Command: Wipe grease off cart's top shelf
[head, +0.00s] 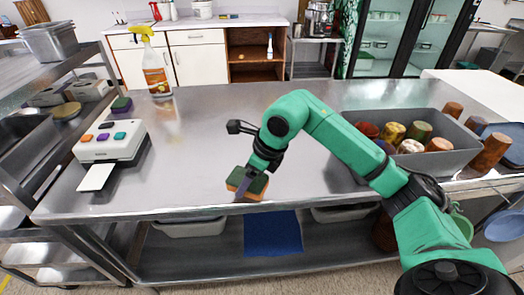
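My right gripper (252,178) is low over the steel table's near middle, shut on a sponge (245,186) with a dark green top and an orange underside. The sponge is at or just above the steel top (210,190); I cannot tell if it touches. A shelved steel unit (88,52) at the left holds grey bins; I cannot tell whether it or the table is the cart. No clear grease patch shows; a brownish tint by the spray bottle (155,70) may be a reflection. My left gripper is not in view.
A white device with coloured buttons (112,142) and another sponge (121,105) sit at the table's left. A grey bin (440,160) with several cups stands at the right. A blue cloth (272,236) lies below. The table's middle is clear.

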